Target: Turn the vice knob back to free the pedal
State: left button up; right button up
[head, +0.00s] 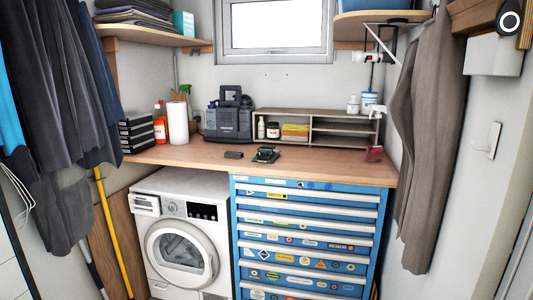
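A small dark green device (265,155) sits on the wooden worktop (200,153), above the left part of the blue tool chest. It looks like a small vice or a thing held in one, but it is too small to tell the knob, jaws and pedal apart. A small dark block (233,155) lies just left of it, apart from it. A red object (374,154) stands at the worktop's right end; I cannot tell what it is. Neither of my grippers shows in the head view.
The blue tool chest (305,229) and white washing machine (181,243) stand below the worktop. A grey shelf unit (344,126), a dark toolbox (229,118), a paper roll (178,123) and stacked black cases (137,133) line the back. The worktop's front is mostly clear. Clothes hang at both sides.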

aim_at(261, 155)
jog(key=j+z, duration=0.1)
jog(key=z, duration=0.85)
jog(key=j+z, duration=0.15)
jog(key=z, duration=0.35)
jog(key=j+z, duration=0.1)
jog(key=z, duration=0.35)
jog(key=j+z, duration=0.1)
jog(key=z, duration=0.9)
jog(key=k+z, duration=0.1)
jog(key=z, duration=0.35)
jog(key=k+z, duration=0.1)
jog(key=z, duration=0.4)
jog(key=k+j+z, duration=0.25)
jog(key=z, duration=0.25)
jog(key=k+z, duration=0.85)
jog(key=z, duration=0.15)
jog(key=k+j+u, duration=0.1)
jog(key=k, duration=0.3)
jog(key=k+j, duration=0.2)
jog(key=k, duration=0.2)
jog(key=u, duration=0.4)
jog(key=k+u, duration=0.1)
jog(key=u, duration=0.65)
jog(key=j+u, duration=0.1)
jog(key=u, duration=0.3)
jog(key=k+j, duration=0.05)
